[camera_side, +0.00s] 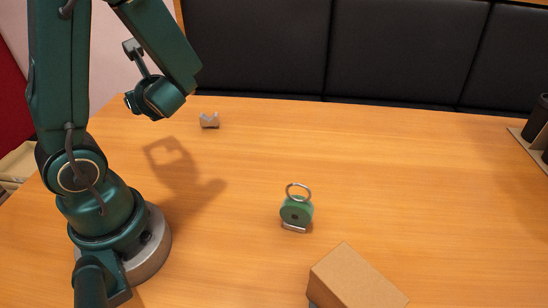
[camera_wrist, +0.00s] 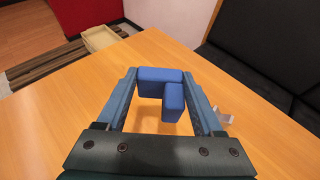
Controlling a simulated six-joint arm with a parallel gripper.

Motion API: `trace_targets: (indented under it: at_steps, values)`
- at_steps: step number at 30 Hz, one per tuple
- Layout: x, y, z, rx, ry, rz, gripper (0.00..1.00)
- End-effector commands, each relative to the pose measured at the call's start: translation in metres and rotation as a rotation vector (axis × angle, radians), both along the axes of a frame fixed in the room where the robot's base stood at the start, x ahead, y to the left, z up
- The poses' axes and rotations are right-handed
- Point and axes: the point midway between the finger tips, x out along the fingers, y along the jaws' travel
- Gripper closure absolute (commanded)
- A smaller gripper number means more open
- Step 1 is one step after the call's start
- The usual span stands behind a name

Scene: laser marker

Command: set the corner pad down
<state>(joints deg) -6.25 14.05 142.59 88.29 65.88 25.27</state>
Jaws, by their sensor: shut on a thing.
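The corner pad (camera_wrist: 158,82) is a blue, rounded L-shaped piece in the wrist view. My gripper (camera_wrist: 160,86) is shut on it, with one finger on each side. The table shows beneath and beyond the pad, and a soft shadow falls on the wood below. In the side view my wrist is raised above the back left of the table, its shadow on the wood apart from it. The fingers and pad are mostly hidden behind the wrist there.
A small grey notched block (camera_side: 209,120) stands near the table's back edge, also in the wrist view (camera_wrist: 222,114). A green round piece with a metal ring (camera_side: 296,210) and a cardboard box (camera_side: 355,281) are further forward. A dark holder (camera_side: 537,130) is far right. The table's middle right is clear.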

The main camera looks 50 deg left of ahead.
Motion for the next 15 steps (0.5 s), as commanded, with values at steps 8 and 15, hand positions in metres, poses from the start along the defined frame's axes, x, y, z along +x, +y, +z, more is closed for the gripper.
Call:
trace_targets:
  at_steps: [8,15]
  values:
    - [0.048,-0.039,0.003,0.004,0.007,-0.32,0.83]
    - [0.063,-0.053,-0.003,0.003,0.007,-0.359,0.83]
